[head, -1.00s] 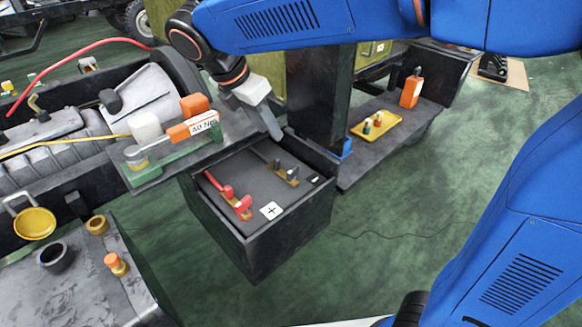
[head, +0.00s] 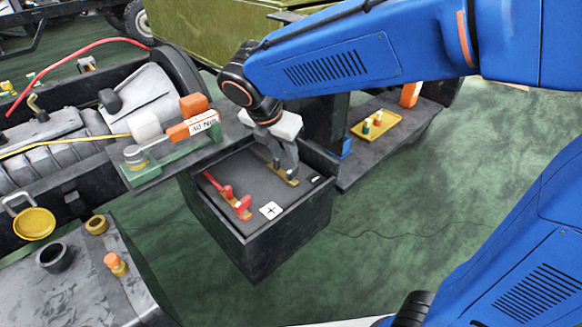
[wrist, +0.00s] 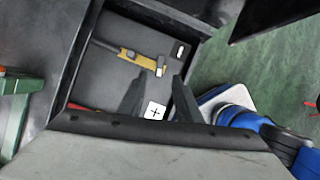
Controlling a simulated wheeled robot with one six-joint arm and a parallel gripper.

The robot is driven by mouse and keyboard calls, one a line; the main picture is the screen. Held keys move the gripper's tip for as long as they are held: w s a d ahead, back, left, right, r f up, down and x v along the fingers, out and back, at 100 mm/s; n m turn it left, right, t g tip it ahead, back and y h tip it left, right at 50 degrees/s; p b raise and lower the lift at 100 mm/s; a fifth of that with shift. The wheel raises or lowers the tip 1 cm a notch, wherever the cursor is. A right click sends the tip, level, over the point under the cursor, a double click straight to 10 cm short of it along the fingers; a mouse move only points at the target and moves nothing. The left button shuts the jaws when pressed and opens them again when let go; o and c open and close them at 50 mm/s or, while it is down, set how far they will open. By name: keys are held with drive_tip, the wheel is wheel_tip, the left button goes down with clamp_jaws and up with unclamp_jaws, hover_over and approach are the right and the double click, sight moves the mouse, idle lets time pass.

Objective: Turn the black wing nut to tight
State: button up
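The battery box (head: 255,250) is an open black case with a grey top inside. In the head view, my gripper (head: 284,168) is over the black terminal's brass strip (head: 289,181), and its fingers hide most of that terminal. In the wrist view, the strip (wrist: 136,57) carries a dark cable end and a small greyish upright piece, seemingly the black wing nut (wrist: 160,66). My gripper's two fingers (wrist: 158,82) are apart, with the grey piece just beyond the gap between their tips. Contact cannot be told.
The red terminal (head: 228,192) on its own brass strip lies to the left in the box, near a plus label (head: 271,209). An orange-handled tool marked 40 Nm (head: 190,127) lies on a green stand beside the box. A yellow tray (head: 376,125) sits behind right.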

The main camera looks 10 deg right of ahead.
sight(292, 169)
drive_tip(key=x, duration=0.8)
drive_tip(key=shift+w+f, duration=0.1)
drive_tip(key=shift+f, duration=0.1)
clamp_jaws()
